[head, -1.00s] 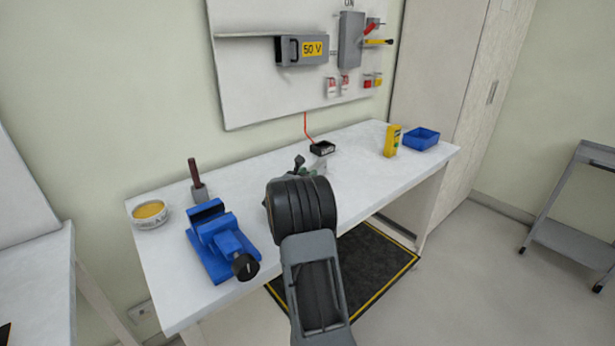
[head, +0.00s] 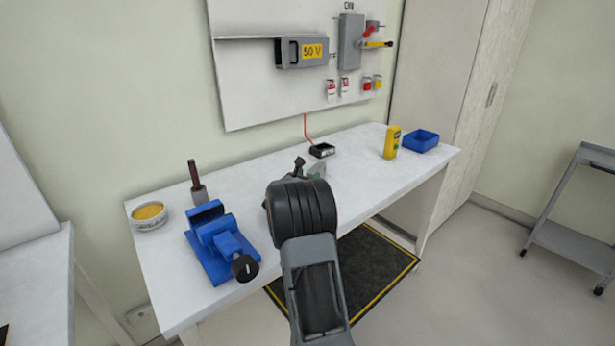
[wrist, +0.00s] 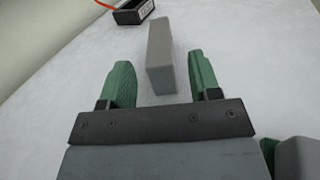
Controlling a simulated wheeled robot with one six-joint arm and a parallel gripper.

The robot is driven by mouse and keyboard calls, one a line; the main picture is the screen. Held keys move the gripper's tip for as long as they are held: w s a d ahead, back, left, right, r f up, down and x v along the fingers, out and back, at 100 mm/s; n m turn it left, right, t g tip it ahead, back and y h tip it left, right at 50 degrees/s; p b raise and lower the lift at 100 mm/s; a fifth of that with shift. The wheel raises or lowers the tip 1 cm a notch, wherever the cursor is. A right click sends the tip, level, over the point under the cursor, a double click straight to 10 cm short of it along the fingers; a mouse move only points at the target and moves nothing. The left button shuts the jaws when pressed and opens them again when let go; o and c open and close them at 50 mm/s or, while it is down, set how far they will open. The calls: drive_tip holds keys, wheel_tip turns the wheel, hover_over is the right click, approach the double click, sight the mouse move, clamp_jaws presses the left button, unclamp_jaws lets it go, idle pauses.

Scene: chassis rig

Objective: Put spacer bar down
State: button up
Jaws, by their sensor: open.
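The spacer bar, a plain grey block (wrist: 160,52), lies on the white worktop in the wrist view, pointing away from me. My gripper (wrist: 160,72) has two green fingers spread wide, one on each side of the bar's near end. Gaps show between the bar and both fingers, so it is not gripped. In the head view my black wrist hides most of the gripper (head: 308,168), and a small grey piece that may be the bar shows beside it.
A blue vise (head: 222,245) stands left of my arm, near a yellow-filled tin (head: 149,216) and a holder with a dark handle (head: 197,182). Behind are a small black box (head: 321,150), a yellow device (head: 391,142) and a blue bin (head: 421,141). The worktop's right middle is clear.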

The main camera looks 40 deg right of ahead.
drive_tip(key=shift+v, duration=3.8)
drive_tip(key=shift+r+p, duration=0.25)
drive_tip(key=shift+p, duration=0.05)
drive_tip(key=shift+s+a+r+m, duration=0.15)
drive_tip(key=shift+r+m, duration=0.15)
drive_tip(key=s+a+r+m+g+y+p, duration=0.5)
drive_tip(key=s+a+r+m+p, duration=0.2)
drive_tip(key=s+a+m, duration=0.35)
drive_tip(key=s+a+r+m+t+y+p, duration=0.1)
drive_tip(key=s+a+m+y+p, duration=0.1)
drive_tip(key=a, duration=0.5)
drive_tip(key=s+a+r+m+y+p, duration=0.2)
drive_tip(key=s+a+m+y+p, duration=0.1)
drive_tip(key=s+a+m+y, duration=0.1)
drive_tip(key=s+a+r+m+t+y+p, duration=0.1)
drive_tip(key=s+a+m+y+p, duration=0.1)
drive_tip(key=a+y, duration=0.4)
drive_tip(key=s+a+m, duration=0.1)
drive_tip(key=a+m, duration=0.1)
drive_tip(key=a, duration=0.2)
drive_tip(key=shift+s+a+r+t, duration=0.2)
drive_tip(key=shift+a+r+t, duration=0.05)
drive_tip(key=shift+t, duration=0.05)
